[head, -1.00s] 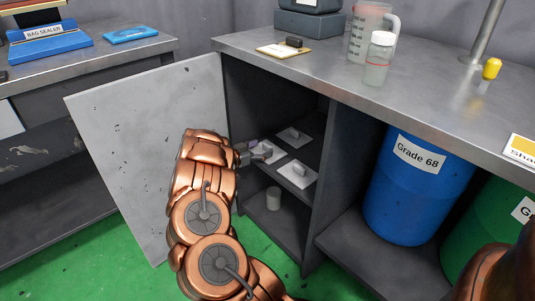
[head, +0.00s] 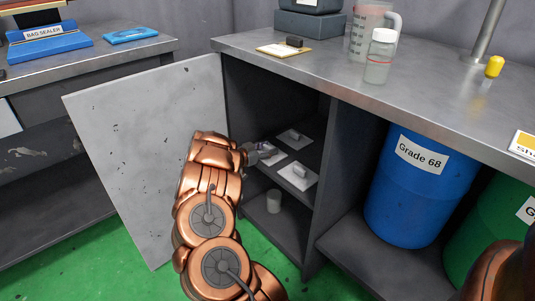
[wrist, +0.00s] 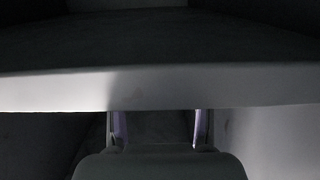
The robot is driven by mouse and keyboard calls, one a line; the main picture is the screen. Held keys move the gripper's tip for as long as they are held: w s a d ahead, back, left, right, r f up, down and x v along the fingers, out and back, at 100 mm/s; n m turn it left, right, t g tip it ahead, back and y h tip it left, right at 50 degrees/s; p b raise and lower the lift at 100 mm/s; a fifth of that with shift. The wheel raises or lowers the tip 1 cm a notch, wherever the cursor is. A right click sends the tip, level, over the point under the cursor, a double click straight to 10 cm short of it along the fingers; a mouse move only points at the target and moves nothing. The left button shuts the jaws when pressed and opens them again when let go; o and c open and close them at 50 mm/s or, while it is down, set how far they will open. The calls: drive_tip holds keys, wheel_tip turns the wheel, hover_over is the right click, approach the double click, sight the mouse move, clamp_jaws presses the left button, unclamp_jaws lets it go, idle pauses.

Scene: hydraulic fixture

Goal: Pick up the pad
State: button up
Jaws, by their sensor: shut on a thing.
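I cannot tell what that band is.
The pads are on a dark shelf inside the open cabinet, with its pale door (head: 150,150) at the left. A small grey cylinder (head: 273,200) stands on the lower level. The worktop (head: 340,82) overhangs the shelf. A blue barrel (head: 415,195) stands at the right.

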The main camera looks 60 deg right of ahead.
drive_tip(key=shift+c, duration=0.6)
